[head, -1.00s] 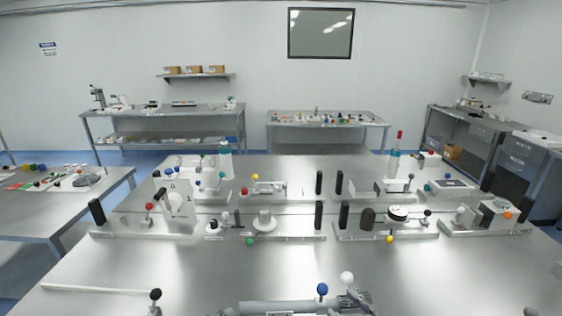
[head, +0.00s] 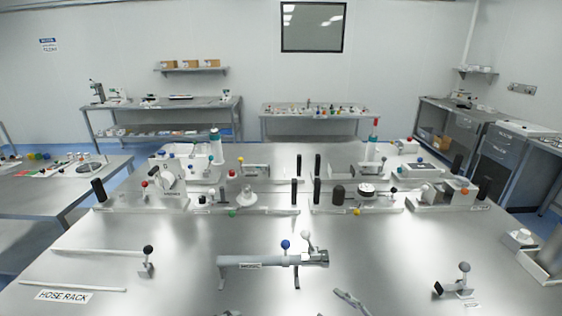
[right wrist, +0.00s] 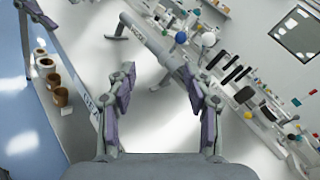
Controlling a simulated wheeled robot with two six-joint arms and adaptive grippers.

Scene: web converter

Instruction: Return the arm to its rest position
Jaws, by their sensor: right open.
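My right gripper (right wrist: 158,72) shows in the right wrist view with its two purple-grey fingers spread apart and nothing between them. My left gripper is not in view.
The steel bench (head: 180,270) has free room around the tube. Fixtures with knobs and black posts stand in rows at its back. A hose rack label (head: 63,296) and white rods lie at left; a small black-handled fixture (head: 456,285) stands at right.

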